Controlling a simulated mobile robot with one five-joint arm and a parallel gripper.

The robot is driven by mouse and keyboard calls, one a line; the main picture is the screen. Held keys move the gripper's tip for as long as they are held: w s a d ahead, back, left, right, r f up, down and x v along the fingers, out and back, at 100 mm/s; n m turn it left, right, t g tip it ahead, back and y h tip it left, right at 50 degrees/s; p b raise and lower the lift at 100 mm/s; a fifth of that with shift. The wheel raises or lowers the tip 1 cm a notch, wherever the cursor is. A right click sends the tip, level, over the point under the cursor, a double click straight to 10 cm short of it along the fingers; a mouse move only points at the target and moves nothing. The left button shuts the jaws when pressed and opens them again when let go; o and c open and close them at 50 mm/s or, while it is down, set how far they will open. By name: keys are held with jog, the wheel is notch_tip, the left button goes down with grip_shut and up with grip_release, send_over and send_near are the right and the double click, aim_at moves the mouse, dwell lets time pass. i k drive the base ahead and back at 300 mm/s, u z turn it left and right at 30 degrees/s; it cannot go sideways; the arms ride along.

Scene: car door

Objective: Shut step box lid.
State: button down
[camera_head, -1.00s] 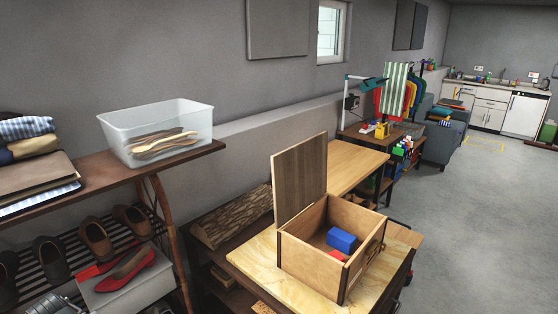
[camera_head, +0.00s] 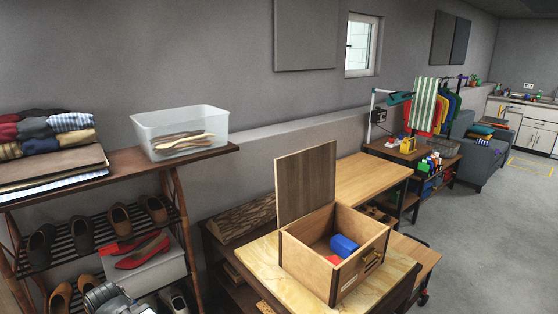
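The step box (camera_head: 333,259) is an open-topped light wooden box on a table with a pale, marbled wood top. Its lid (camera_head: 305,187) is a brown wood panel standing upright along the box's left back edge, so the box is open. A grey mechanical part at the bottom left edge appears to be part of my arm. My gripper's fingers do not show.
A shelf rack (camera_head: 120,172) at left holds folded clothes, a clear plastic bin (camera_head: 181,133) and several shoes. A plain wooden table (camera_head: 368,178) stands behind the box. Open grey floor (camera_head: 485,240) lies to the right.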

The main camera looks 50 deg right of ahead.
aim_at(305, 179)
jog(key=z, duration=0.1)
jog(key=i, duration=0.9)
jog(key=u, duration=0.1)
